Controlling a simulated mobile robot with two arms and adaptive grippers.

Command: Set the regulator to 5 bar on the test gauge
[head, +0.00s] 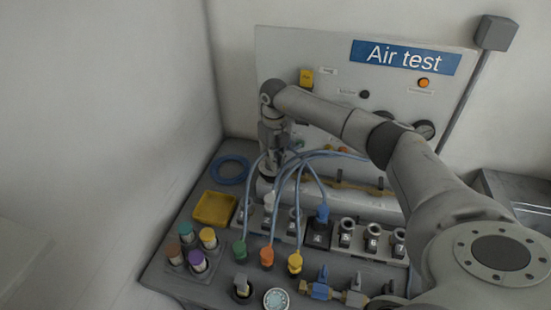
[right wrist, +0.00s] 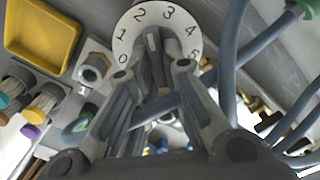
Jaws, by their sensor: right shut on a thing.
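My right gripper (head: 268,172) reaches down at the left end of the test panel. In the right wrist view its fingers (right wrist: 152,72) are closed around a grey knob (right wrist: 152,42). The knob stands in front of a white dial ring (right wrist: 125,36) with the numbers 0 to 5. The gripper hides the knob in the head view, and the knob's exact setting is unclear. A round gauge (head: 425,130) is on the panel's right side, partly behind my arm. Another round pale-faced dial (head: 275,299) lies at the bench front. Neither reading is legible. My left gripper is not in view.
Blue hoses (head: 284,190) arch close to the gripper, down to green, orange and yellow connectors. A row of numbered sockets (head: 345,238) stands mid-bench. The "Air test" panel (head: 305,45) stands behind.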

